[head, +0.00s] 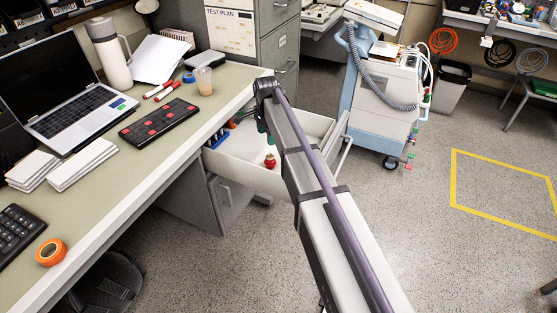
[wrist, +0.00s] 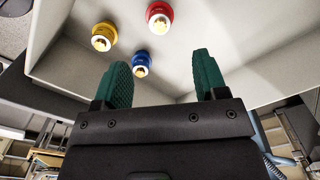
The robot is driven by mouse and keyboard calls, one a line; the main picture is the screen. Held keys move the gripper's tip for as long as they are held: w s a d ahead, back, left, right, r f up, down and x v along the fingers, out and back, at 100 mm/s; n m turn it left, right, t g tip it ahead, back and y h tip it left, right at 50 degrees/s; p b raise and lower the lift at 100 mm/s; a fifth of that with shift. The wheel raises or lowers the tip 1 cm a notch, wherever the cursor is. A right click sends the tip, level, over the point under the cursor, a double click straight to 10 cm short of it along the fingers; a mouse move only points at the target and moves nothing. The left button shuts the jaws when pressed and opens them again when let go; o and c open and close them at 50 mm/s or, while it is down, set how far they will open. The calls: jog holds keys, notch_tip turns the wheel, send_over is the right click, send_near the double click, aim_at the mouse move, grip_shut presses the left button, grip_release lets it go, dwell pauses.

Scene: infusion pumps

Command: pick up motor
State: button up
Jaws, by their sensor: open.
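An open white drawer (head: 238,170) under the desk holds small coloured pieces. In the wrist view, yellow (wrist: 102,38), blue (wrist: 141,63) and red (wrist: 159,17) round pieces with pale gold centres lie apart in the drawer. The red piece (head: 270,160) also shows in the head view. I cannot tell which piece is the motor. My gripper (wrist: 160,60) has green fingers, spread apart with nothing between them. The blue piece appears beyond the gap, nearer the left finger. In the head view my arm covers part of the drawer and most of the gripper.
The desk (head: 200,120) beside the drawer holds a laptop (head: 75,95), a black panel with red keys (head: 158,121) and a cup (head: 203,80). A grey filing cabinet (head: 277,40) stands behind the drawer. A wheeled medical cart (head: 385,95) stands to its right. Open floor lies at the right.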

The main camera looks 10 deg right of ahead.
aim_at(270, 155)
notch_tip(270, 155, down, 6)
jog(key=b, duration=0.5)
jog(key=shift+f+b, duration=0.1)
jog(key=shift+b, duration=0.3)
jog(key=f+b, duration=0.5)
jog(key=shift+d+f, duration=0.1)
jog(key=shift+d, duration=0.2)
jog(key=shift+r, duration=0.25)
jog(key=c, duration=1.1)
